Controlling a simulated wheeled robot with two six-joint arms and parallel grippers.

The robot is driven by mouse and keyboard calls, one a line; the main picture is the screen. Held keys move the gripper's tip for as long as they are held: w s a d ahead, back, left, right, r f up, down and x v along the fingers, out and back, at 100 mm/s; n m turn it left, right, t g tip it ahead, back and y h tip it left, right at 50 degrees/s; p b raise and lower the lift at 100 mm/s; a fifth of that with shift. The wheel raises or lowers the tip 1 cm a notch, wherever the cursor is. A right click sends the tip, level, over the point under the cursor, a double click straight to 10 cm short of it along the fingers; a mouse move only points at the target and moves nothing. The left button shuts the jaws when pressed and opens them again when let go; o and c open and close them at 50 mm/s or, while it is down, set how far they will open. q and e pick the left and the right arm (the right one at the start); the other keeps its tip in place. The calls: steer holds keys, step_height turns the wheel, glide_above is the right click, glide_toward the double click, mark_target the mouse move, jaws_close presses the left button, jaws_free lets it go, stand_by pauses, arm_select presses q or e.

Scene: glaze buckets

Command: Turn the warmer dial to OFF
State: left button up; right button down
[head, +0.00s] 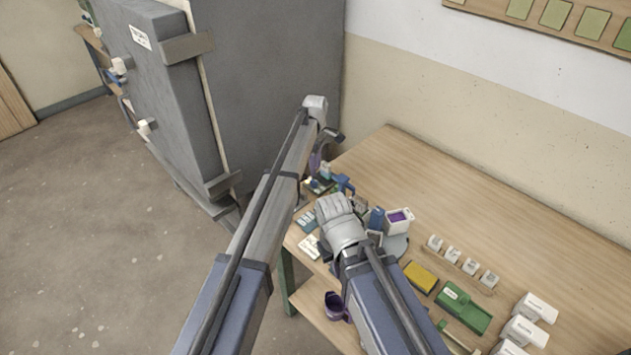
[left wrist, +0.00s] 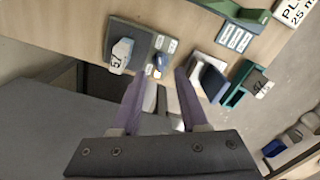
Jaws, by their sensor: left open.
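A dark grey panel (left wrist: 120,40) lies on the wooden table in the left wrist view. On it are small white labels, a pale block marked with digits (left wrist: 122,54), and a small blue knob (left wrist: 158,62) that looks like the warmer dial. The labels are too small to read, so I cannot tell the dial's setting. My left gripper (left wrist: 160,75) is open, with its purple fingers on either side of the knob's line and nothing visibly held. In the head view my left gripper (head: 316,164) is mostly hidden behind my arm, at the table's left end. My right gripper is not clearly visible.
The table (head: 400,170) carries a white container with purple contents (head: 399,219), a yellow sponge-like block (head: 421,276), a green tray (head: 465,308) and several white blocks. A large grey cabinet (head: 265,70) stands close at the left. The table's back is clear.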

mark_target(314, 183)
arm_select(q)
step_height(314, 183, down, 6)
steer(key=b, duration=0.5)
steer(key=shift+c, duration=0.3)
jaws_close()
